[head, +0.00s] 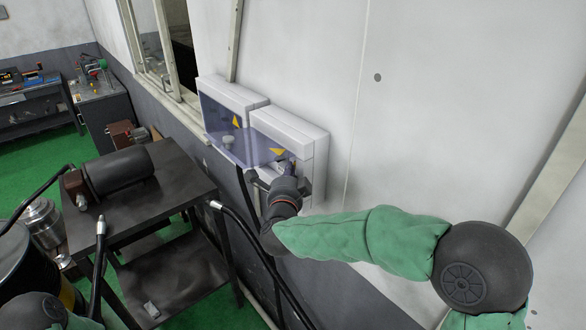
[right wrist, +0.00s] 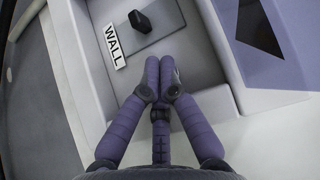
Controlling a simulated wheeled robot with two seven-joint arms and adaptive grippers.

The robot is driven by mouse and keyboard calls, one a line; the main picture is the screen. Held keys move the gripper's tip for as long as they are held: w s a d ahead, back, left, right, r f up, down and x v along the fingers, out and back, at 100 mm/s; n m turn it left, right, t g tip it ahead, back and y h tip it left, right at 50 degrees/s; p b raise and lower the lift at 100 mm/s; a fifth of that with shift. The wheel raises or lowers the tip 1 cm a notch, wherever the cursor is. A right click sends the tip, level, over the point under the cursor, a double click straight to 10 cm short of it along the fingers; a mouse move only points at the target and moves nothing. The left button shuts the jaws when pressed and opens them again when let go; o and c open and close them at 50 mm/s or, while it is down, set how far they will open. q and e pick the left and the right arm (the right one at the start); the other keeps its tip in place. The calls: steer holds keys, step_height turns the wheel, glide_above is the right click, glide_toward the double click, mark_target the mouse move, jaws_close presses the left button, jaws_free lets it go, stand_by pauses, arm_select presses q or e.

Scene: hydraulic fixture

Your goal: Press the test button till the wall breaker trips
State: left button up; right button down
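The wall breaker box (head: 302,128) is a white box on the wall in the head view. In the right wrist view, its recess holds a grey plate (right wrist: 170,37) with a black switch knob (right wrist: 140,20) and a "WALL" label (right wrist: 114,46). My right gripper (head: 284,172) reaches into the front of this box. In the right wrist view its fingers (right wrist: 160,78) are together, with nothing seen between them, just below the plate's lower edge. I cannot tell whether they touch it. No test button is visible; the fingertips may hide it. My left gripper is out of view.
A second white box (head: 226,92) adjoins on the left. A tinted see-through cover (head: 222,122) with a yellow triangle stands in front. A dark bench (head: 175,190) with a motor (head: 118,174) is at left, with black hoses (head: 245,240) beside it. The wall at right is clear.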

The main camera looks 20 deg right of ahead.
stand_by(0.4)
steer(key=shift+s+a, duration=0.3)
steer(key=shift+a, duration=0.55)
steer(key=shift+a, duration=0.1)
steer(key=shift+s+a, duration=0.3)
steer(key=shift+a, duration=0.45)
steer(key=shift+s+a, duration=0.25)
steer(key=shift+a, duration=0.55)
steer(key=shift+s+a, duration=0.3)
steer(key=shift+a, duration=0.45)
